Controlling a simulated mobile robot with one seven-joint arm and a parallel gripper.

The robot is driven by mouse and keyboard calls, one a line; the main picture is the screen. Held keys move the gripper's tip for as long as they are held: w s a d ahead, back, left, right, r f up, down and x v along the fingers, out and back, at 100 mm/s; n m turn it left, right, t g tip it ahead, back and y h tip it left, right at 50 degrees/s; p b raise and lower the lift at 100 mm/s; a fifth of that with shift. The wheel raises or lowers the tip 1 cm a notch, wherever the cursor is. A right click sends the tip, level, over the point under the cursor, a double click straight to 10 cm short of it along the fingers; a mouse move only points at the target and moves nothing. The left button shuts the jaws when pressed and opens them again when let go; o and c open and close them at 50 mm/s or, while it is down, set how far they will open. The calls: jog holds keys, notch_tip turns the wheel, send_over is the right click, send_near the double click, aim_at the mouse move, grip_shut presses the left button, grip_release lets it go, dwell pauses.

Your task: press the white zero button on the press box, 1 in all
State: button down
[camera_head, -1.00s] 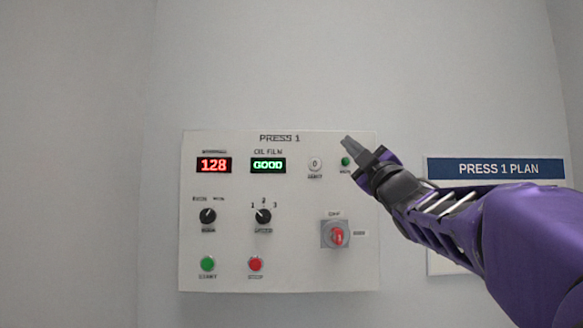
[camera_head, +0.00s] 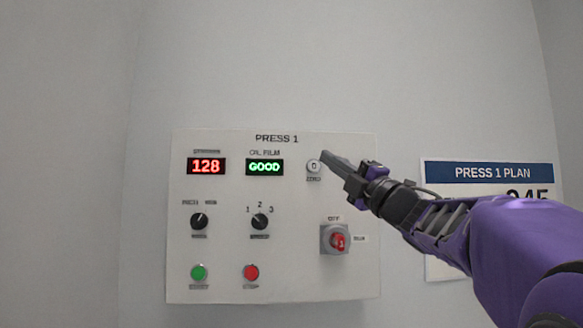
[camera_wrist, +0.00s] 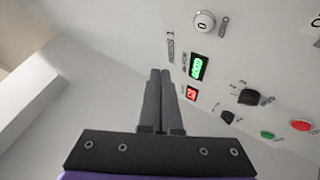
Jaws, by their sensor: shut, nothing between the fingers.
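The press box (camera_head: 290,200) is a white panel on the wall, headed PRESS 1. Its white zero button (camera_head: 313,166) is at the upper right of the panel, beside the green GOOD display (camera_head: 264,167). In the wrist view the zero button (camera_wrist: 204,22) is beyond the fingertips, up and to the right. My gripper (camera_head: 324,154) is shut and empty. In the head view its tips overlap the area just above and right of the button. The wrist view shows the fingertips (camera_wrist: 160,72) apart from the button. The exact gap to the panel is hard to tell.
The panel also carries a red 128 display (camera_head: 206,167), two black knobs (camera_head: 199,222) (camera_head: 259,222), a green button (camera_head: 199,272), a red button (camera_head: 251,272) and a red rotary switch (camera_head: 338,241). A PRESS 1 PLAN sign (camera_head: 489,172) hangs to the right, partly behind my arm.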

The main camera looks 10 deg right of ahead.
aim_at(314, 166)
jog(key=shift+w, duration=0.1)
jog(key=shift+w+p, duration=2.45)
jog(key=shift+w, duration=1.9)
jog(key=shift+w, duration=0.4)
jog(key=shift+w, duration=0.4)
jog(key=shift+s, duration=0.15)
jog(key=shift+s+f+b, duration=0.15)
jog(key=shift+b, duration=0.25)
jog(key=shift+s+b, duration=0.35)
jog(key=shift+s, duration=0.15)
